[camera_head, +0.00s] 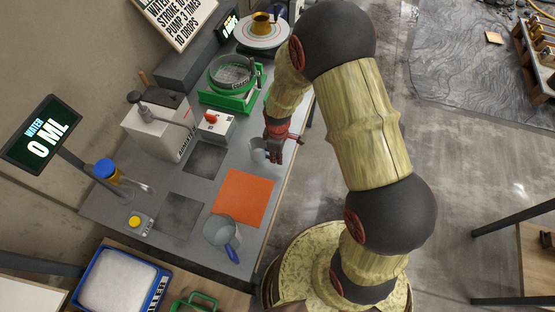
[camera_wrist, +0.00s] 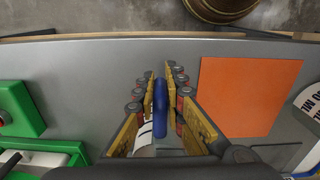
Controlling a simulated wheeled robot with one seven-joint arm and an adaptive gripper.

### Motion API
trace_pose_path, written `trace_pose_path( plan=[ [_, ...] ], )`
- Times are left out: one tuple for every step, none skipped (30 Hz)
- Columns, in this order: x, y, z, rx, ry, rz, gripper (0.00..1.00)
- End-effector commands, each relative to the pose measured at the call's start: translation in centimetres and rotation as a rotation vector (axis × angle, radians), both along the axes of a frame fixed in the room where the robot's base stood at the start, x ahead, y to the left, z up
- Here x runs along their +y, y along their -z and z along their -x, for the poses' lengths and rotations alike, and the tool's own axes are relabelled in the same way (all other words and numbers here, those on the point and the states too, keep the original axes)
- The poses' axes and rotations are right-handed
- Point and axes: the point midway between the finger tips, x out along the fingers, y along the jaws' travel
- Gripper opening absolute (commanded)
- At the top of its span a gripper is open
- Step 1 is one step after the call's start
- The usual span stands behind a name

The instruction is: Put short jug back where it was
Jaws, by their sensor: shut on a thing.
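A small grey jug (camera_head: 258,149) is at my gripper (camera_head: 279,140), over the grey counter near its front edge, just behind the orange mat (camera_head: 243,198). In the wrist view my gripper (camera_wrist: 161,88) is shut on the jug's blue handle (camera_wrist: 160,108). Part of its pale, marked wall (camera_wrist: 145,138) shows between the fingers, and the rest is hidden. I cannot tell whether its base touches the counter. A larger grey jug (camera_head: 218,232) with a blue handle stands near the orange mat; its marked wall shows at the right of the wrist view (camera_wrist: 310,103).
Dark square pads (camera_head: 205,160) (camera_head: 181,214) lie on the counter (camera_head: 158,193). A green sieve stand (camera_head: 232,93), a white box with a red knob (camera_head: 212,128) and a white dispenser (camera_head: 155,132) stand nearby. A blue tray (camera_head: 82,275) is at lower left.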

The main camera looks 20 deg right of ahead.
Motion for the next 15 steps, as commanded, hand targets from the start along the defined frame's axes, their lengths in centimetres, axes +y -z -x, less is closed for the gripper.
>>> trace_pose_path(
  plan=[
    [-0.1,0.5,-0.3,0.001,0.001,0.000,0.00],
    [-0.1,0.9,-0.2,0.004,0.001,0.000,0.00],
    [-0.1,1.5,-0.2,0.004,0.001,0.001,0.00],
    [-0.1,1.9,-0.2,0.004,0.001,0.000,0.00],
    [-0.1,2.4,-0.2,0.004,0.001,0.000,0.00],
    [-0.1,2.9,-0.2,0.004,0.000,0.000,0.00],
    [-0.1,3.1,-0.2,0.002,0.000,0.000,0.00],
    [-0.1,3.3,-0.2,0.001,0.000,0.000,0.00],
    [-0.1,3.4,-0.3,0.000,0.000,0.000,0.00],
    [-0.1,3.4,-0.3,0.000,0.000,0.000,0.00],
    [-0.1,3.3,-0.3,-0.001,0.000,0.000,0.00],
    [-0.1,3.3,-0.3,-0.001,0.000,0.001,0.00],
    [-0.1,3.3,-0.3,-0.001,0.000,0.001,0.00],
    [-0.1,3.3,-0.3,0.000,0.000,0.000,0.00],
    [-0.1,3.3,-0.3,0.000,0.000,0.000,0.00]
  ],
)
